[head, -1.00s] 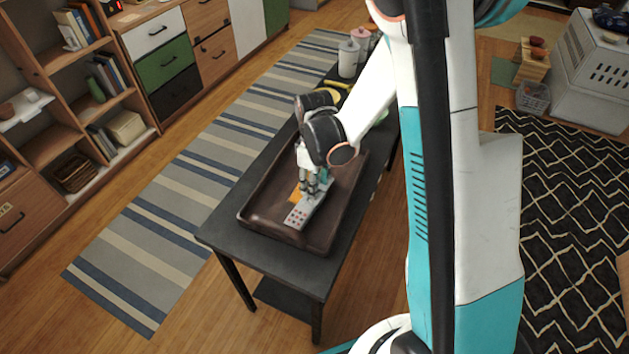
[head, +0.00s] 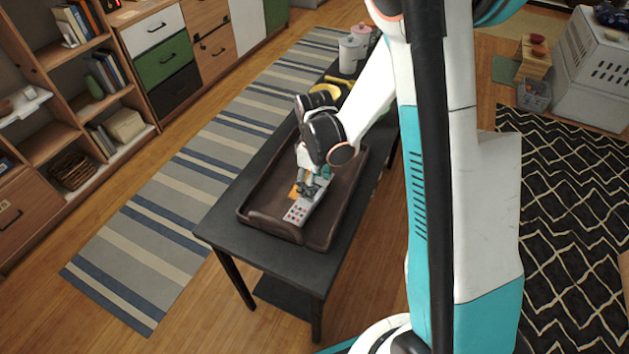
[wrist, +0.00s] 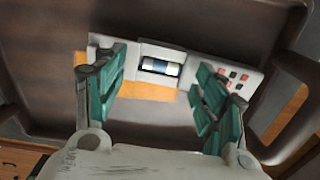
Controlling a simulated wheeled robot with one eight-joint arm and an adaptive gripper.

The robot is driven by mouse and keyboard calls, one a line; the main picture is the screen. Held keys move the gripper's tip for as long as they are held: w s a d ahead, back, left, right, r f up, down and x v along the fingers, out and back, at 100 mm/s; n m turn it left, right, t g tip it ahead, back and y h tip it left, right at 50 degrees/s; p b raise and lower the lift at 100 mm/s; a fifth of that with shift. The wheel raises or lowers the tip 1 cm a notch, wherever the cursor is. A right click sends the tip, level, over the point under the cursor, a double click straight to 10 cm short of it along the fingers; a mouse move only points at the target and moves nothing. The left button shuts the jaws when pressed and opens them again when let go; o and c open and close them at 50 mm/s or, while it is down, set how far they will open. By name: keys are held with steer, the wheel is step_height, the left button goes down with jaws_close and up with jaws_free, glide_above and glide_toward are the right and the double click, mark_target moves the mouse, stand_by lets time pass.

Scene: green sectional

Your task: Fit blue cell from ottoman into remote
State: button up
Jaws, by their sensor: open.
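The remote (head: 300,211) is a pale grey bar with red and dark buttons, lying in the brown tray (head: 263,230). The wrist view shows the remote (wrist: 205,62) with a recessed bay near its middle. A small cell (wrist: 160,68) with pale and bluish bands lies in the bay; I cannot tell whether it is fully seated. My gripper (wrist: 160,108) is open, its two green-padded fingers apart at either side of the bay, with nothing between them. In the head view my gripper (head: 312,187) is right over the remote. No other cell shows clearly.
The tray sits on a dark table (head: 225,215). A flat orange piece (wrist: 150,91) lies beside the remote, partly hidden by the fingers. The tray's raised rim surrounds the remote.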

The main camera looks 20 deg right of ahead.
steer(key=shift+r, duration=0.1)
step_height(320, 180, up, 12)
stand_by(0.6)
stand_by(0.4)
